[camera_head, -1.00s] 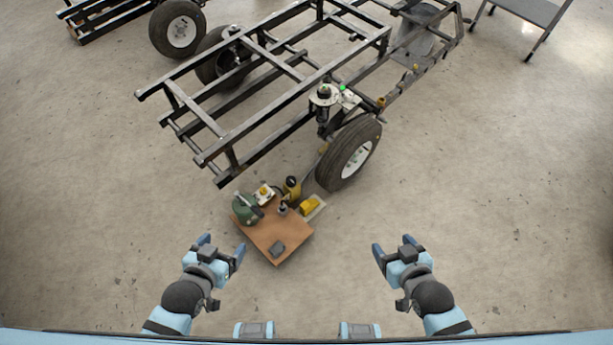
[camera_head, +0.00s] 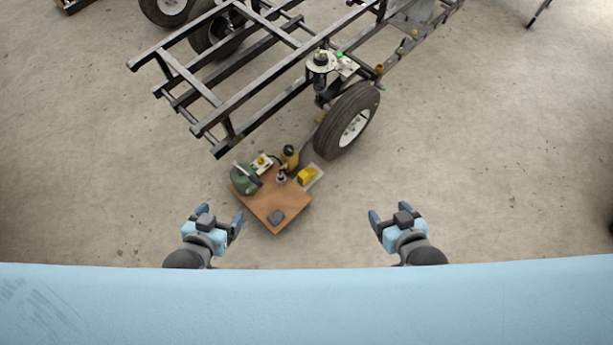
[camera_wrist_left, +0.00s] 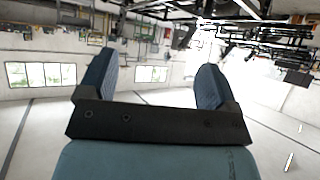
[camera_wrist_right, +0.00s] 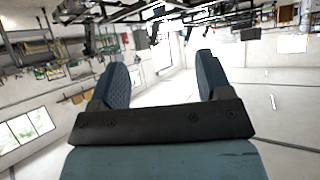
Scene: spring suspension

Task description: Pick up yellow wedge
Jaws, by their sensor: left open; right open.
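The yellow wedge (camera_head: 306,175) is a small yellow block on a pale tray (camera_head: 318,180) at the right edge of a brown board (camera_head: 262,206), near the wheel. My left gripper (camera_head: 220,211) is open and empty, to the left of and nearer than the board. My right gripper (camera_head: 388,213) is open and empty, to the right of and nearer than the wedge. Both grippers' open fingers also show in the left wrist view (camera_wrist_left: 155,85) and the right wrist view (camera_wrist_right: 163,85). Neither wrist view shows the wedge.
A dark metal trailer frame (camera_head: 255,96) with a wheel (camera_head: 349,122) stands just behind the board. The floor right of the board is clear.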

